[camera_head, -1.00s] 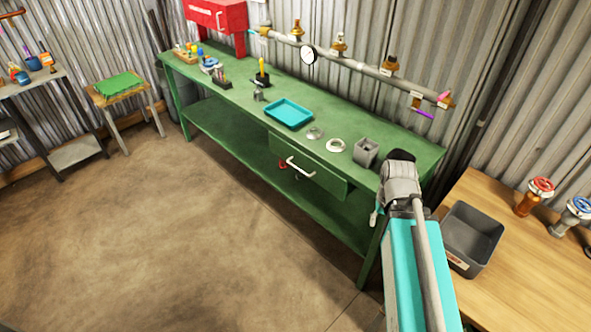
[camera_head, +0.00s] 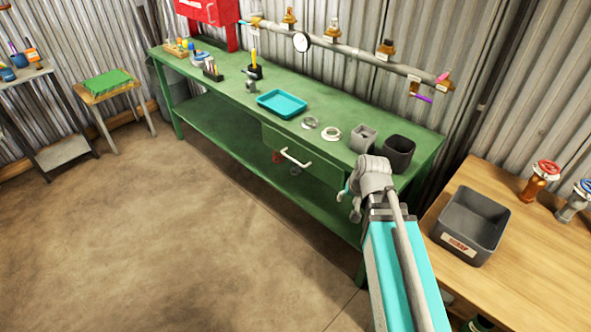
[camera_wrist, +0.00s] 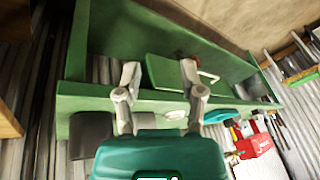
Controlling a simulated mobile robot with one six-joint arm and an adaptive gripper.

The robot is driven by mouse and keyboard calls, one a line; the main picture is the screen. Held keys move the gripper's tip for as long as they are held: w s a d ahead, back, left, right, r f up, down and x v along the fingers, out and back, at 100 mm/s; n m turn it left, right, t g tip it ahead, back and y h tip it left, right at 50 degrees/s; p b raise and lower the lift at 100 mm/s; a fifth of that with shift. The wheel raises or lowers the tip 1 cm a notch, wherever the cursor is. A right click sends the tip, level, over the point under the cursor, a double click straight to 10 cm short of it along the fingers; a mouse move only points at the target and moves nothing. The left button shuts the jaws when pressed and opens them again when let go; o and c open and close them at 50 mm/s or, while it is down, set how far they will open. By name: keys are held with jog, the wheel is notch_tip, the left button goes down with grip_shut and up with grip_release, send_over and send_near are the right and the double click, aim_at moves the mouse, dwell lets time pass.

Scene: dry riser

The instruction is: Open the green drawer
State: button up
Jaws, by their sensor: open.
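The green drawer (camera_head: 318,168) is under the top of the green workbench (camera_head: 215,97), and looks shut. Its pale bar handle (camera_head: 295,158) is on the front. In the wrist view the drawer (camera_wrist: 160,72) lies beyond my fingers, with the handle (camera_wrist: 209,77) to the right of the right finger. My gripper (camera_wrist: 160,70) is open, with nothing between its fingers. In the head view my arm's end is right of the drawer and mostly hides the gripper.
On the bench stand a teal tray (camera_head: 282,103), two rings, a grey cup (camera_head: 363,138) and a dark cup (camera_head: 398,153). A wooden table (camera_head: 515,262) with a grey bin (camera_head: 468,228) is at the right. The floor (camera_head: 150,230) before the bench is clear.

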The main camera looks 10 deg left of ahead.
jog(key=w+a+f+m+t+y+b, duration=0.4)
jog(key=w+a+f+t+b, duration=0.5)
jog(key=w+a+b, duration=0.7)
jog(key=m+t+h+b, duration=0.3)
jog(key=m+t+b, duration=0.55)
jog(key=b, duration=1.25)
send_near(293, 160)
jog(key=s+m+g, duration=0.2)
jog(key=s, duration=0.2)
jog(key=shift+w+r+t, duration=0.1)
jog(key=shift+w+t, duration=0.1)
jog(key=shift+t, duration=0.05)
jog(key=x, duration=0.4)
jog(key=p+x, duration=0.1)
jog(key=x, duration=0.8)
jog(key=shift+w+d+p, duration=0.2)
jog(key=shift+w+p, duration=0.2)
grip_shut()
